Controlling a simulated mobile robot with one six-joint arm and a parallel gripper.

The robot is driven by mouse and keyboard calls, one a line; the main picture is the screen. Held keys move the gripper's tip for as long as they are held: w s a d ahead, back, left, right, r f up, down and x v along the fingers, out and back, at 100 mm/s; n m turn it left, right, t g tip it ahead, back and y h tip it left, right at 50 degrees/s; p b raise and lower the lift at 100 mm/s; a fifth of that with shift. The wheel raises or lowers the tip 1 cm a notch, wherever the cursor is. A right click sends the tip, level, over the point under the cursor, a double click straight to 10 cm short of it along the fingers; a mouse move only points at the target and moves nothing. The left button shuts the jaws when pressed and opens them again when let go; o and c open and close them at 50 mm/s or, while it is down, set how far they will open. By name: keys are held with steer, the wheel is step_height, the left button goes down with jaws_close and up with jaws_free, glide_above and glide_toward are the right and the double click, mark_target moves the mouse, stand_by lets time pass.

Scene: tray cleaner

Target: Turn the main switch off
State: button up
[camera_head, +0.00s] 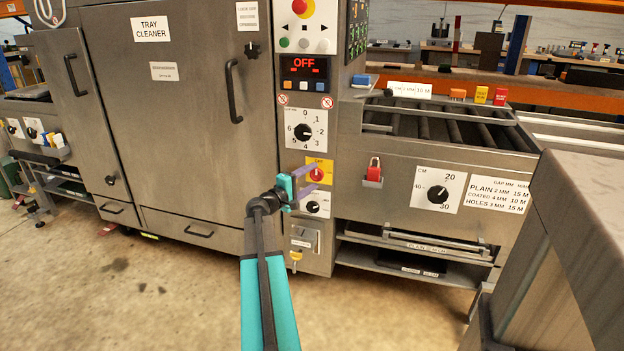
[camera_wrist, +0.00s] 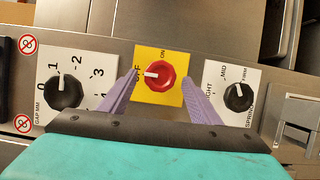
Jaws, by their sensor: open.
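The main switch is a red knob (camera_head: 317,174) on a yellow plate on the machine's control column. In the wrist view the red knob (camera_wrist: 160,75) has a white mark pointing left, toward the partly hidden OFF label; ON is at the plate's top edge. My gripper (camera_head: 314,177) is open in front of the switch. In the wrist view its purple fingers (camera_wrist: 160,82) stand on either side of the yellow plate, apart from the knob. The display (camera_head: 304,66) above reads OFF in red.
A gap dial (camera_head: 304,131) sits above the switch and another black dial (camera_head: 313,207) below it, close to my fingers. The tray cleaner door (camera_head: 200,110) is at left. The floor (camera_head: 130,290) in front is clear.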

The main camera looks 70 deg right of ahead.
steer(key=p+v, duration=0.1)
steer(key=v, duration=1.1)
steer(key=shift+a, duration=0.35)
steer(key=shift+w, duration=0.2)
